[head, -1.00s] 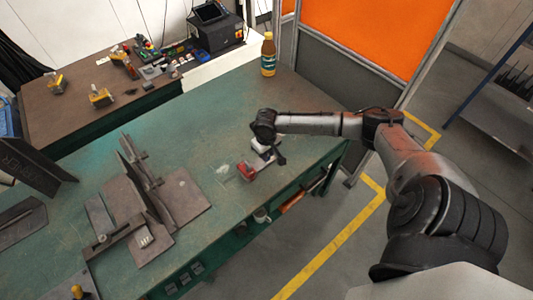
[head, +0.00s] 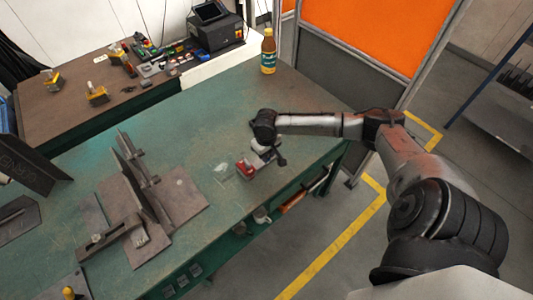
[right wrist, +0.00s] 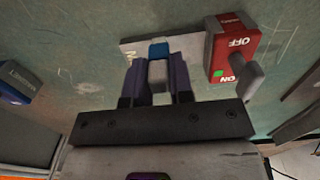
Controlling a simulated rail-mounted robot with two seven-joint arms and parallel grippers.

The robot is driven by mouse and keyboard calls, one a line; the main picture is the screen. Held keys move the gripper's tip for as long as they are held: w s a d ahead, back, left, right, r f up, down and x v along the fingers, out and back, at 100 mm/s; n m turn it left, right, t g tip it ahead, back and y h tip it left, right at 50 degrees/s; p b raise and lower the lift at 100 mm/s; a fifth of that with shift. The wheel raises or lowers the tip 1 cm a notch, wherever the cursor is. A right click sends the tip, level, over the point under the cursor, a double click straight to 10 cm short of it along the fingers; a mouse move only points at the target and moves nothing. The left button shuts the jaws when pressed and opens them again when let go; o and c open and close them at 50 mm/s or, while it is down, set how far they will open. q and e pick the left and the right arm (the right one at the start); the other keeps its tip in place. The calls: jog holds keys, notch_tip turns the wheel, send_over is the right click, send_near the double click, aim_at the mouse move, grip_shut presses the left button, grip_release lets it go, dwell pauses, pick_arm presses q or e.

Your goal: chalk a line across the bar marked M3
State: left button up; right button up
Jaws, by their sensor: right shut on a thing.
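My right gripper (head: 267,151) is over the green bench near its right edge. In the right wrist view its two dark fingers (right wrist: 157,77) are shut on a small pale grey piece (right wrist: 158,75). A blue part (right wrist: 158,50) shows just beyond the fingertips; I cannot tell whether it belongs to the held piece. Behind the fingertips lies a pale plate (right wrist: 132,49) with a letter M partly showing; the rest of its mark is hidden, so I cannot read M3. I cannot tell whether the held piece touches it. My left gripper is not in view.
A red ON/OFF switch block (right wrist: 232,50) stands close beside the fingers; it also shows in the head view (head: 246,168). A blue block (right wrist: 12,95) is at the wrist view's left. Steel fixture plates (head: 182,195) stand left on the bench. A bottle (head: 268,52) is at the back.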

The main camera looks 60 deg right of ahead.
jog(key=shift+f, duration=0.25)
jog(key=shift+f, duration=0.15)
dwell(0.4)
jog(key=shift+w, duration=0.1)
jog(key=shift+w+d+p, duration=0.1)
jog(key=shift+w+p, duration=0.05)
jog(key=shift+p, duration=0.3)
jog(key=shift+w, duration=0.15)
jog(key=shift+w+d+p, duration=0.2)
jog(key=shift+w+p, duration=0.25)
jog(key=shift+p, duration=0.05)
jog(key=shift+w+d+p, duration=0.2)
jog(key=shift+w+p, duration=0.2)
jog(key=shift+p, duration=0.05)
jog(key=shift+w+d, duration=0.1)
jog(key=shift+w, duration=0.15)
jog(key=shift+w+p, duration=0.2)
jog(key=shift+p, duration=0.15)
